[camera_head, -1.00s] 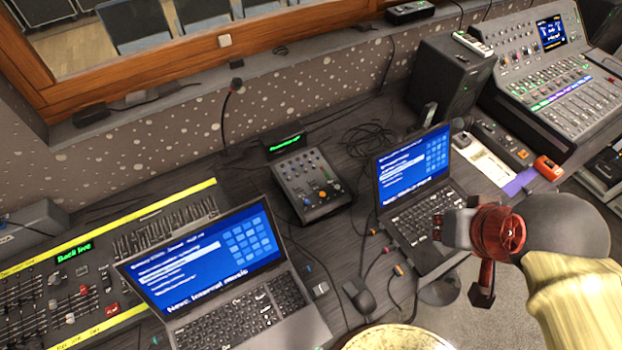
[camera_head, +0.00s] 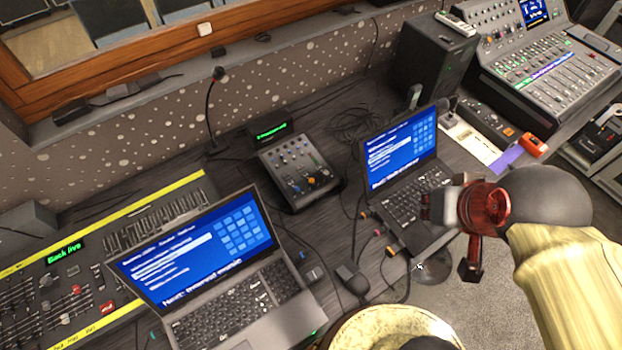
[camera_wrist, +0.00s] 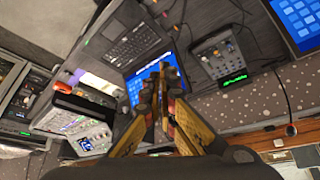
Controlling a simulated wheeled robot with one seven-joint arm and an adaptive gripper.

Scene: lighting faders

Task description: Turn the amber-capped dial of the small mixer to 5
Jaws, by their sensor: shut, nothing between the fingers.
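The small mixer (camera_head: 276,163) is a dark panel with several small knobs and sliders, standing on the dark desk between two laptops. An amber cap (camera_head: 311,181) shows near its front edge; its pointer is too small to read. A small green-lit display (camera_head: 271,131) stands behind it. In the wrist view the small mixer (camera_wrist: 215,55) appears upside down, right of my fingers. My gripper (camera_wrist: 161,72) is shut and empty, well apart from the mixer. In the head view my gripper (camera_head: 428,208) is seen from behind, in front of the right laptop.
The left laptop (camera_head: 195,250) and right laptop (camera_head: 405,155) flank the mixer, their screens raised. A mouse (camera_head: 352,279) and loose cables lie in front. A gooseneck microphone (camera_head: 210,110) rises behind. A black speaker (camera_head: 437,65) and a large console (camera_head: 545,70) stand at the right.

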